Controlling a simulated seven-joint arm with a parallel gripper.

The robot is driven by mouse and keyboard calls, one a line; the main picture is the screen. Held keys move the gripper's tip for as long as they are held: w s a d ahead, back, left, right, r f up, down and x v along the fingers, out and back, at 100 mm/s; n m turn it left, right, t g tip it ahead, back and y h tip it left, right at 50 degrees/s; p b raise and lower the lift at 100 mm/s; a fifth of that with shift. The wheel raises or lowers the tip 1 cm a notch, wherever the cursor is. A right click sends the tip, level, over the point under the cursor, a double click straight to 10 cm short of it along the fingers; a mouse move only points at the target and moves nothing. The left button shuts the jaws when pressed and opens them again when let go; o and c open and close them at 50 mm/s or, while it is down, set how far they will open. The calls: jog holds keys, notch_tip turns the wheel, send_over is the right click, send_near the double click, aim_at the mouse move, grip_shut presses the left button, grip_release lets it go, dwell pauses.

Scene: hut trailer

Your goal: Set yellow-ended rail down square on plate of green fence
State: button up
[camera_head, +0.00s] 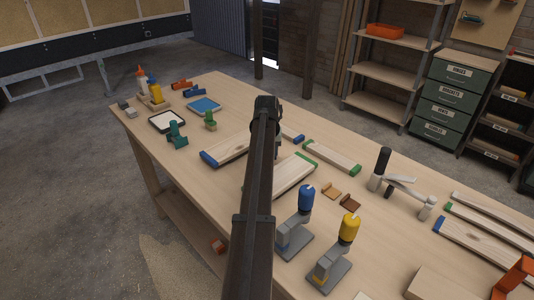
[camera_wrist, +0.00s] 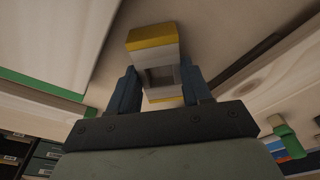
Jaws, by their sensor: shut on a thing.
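The yellow-ended rail (camera_wrist: 151,42) shows in the wrist view as a short pale block with yellow at its top and bottom edges and a square recess facing the camera. My gripper (camera_wrist: 162,84) is shut on it, one blue finger on each side. In the head view my arm hides the gripper and the rail. Pale green-ended boards lie on the bench near the arm: a wide one (camera_head: 292,177) partly behind it and a narrower one (camera_head: 333,156) to the right. I cannot tell which is the green fence's plate. A green edge (camera_wrist: 40,93) shows at left in the wrist view.
A blue-ended board (camera_head: 228,151) lies left of my arm. Blue (camera_head: 296,220) and yellow (camera_head: 340,250) topped tools stand close on the right, with a hammer-like tool (camera_head: 400,185) beyond. A green clamp-like piece (camera_head: 210,121) and blue tray (camera_head: 204,105) stand at the far left.

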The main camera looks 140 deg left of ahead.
jog(key=shift+f, duration=0.1)
jog(key=o, duration=1.1)
jog(key=shift+c, duration=0.2)
notch_tip(320, 180, up, 12)
jog(key=w+d, duration=0.1)
jog(key=shift+f, duration=0.25)
jog(key=shift+o, duration=0.4)
jog(key=shift+w+d+r, duration=0.1)
jog(key=shift+d+r, duration=0.05)
jog(key=shift+r, duration=0.15)
